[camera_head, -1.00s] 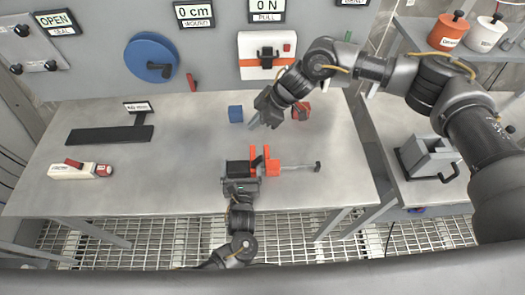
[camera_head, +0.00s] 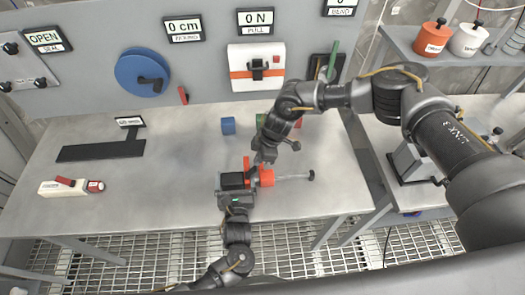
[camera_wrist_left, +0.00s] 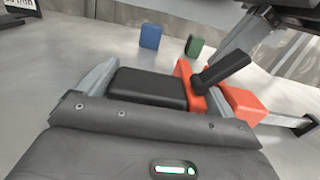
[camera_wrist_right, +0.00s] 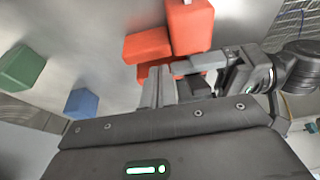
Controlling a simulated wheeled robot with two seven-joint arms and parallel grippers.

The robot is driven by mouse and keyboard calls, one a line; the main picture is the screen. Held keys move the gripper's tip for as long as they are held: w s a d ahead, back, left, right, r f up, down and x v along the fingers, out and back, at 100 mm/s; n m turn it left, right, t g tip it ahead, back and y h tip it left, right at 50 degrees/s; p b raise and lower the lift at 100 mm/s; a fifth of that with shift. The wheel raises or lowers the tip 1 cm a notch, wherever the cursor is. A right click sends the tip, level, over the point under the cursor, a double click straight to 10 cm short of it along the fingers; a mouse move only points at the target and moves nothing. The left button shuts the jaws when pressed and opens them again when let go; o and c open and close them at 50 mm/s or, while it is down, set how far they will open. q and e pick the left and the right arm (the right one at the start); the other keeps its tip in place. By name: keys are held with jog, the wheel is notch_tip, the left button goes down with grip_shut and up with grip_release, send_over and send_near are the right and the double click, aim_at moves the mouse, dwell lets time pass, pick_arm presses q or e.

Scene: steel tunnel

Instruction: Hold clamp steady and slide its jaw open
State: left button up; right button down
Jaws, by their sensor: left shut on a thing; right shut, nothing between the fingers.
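The clamp has a black body (camera_head: 232,180), orange jaw parts (camera_head: 266,176) and a metal bar running right to a dark end knob (camera_head: 311,175). My left gripper (camera_head: 236,188) is shut on the black body; the left wrist view shows its fingers on either side of that body (camera_wrist_left: 148,87). A black lever (camera_wrist_left: 222,67) rises from the orange part. My right gripper (camera_head: 262,158) is shut and empty, just above the orange jaws. In the right wrist view its fingers (camera_wrist_right: 166,90) are close to the orange parts (camera_wrist_right: 190,25); I cannot tell whether they touch.
A blue block (camera_head: 228,125) and a green block (camera_wrist_right: 20,67) stand behind the clamp. A red-and-white tool (camera_head: 70,187) and a black flat piece (camera_head: 100,151) lie at left. A panel with a blue wheel (camera_head: 143,75) stands behind. The table's left middle is clear.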

pick_arm(q)
jog(key=shift+f, duration=0.1)
pick_arm(e)
jog(key=shift+x, duration=1.15)
jog(key=d, duration=0.8)
jog(key=shift+a, duration=0.1)
jog(key=shift+r, duration=0.1)
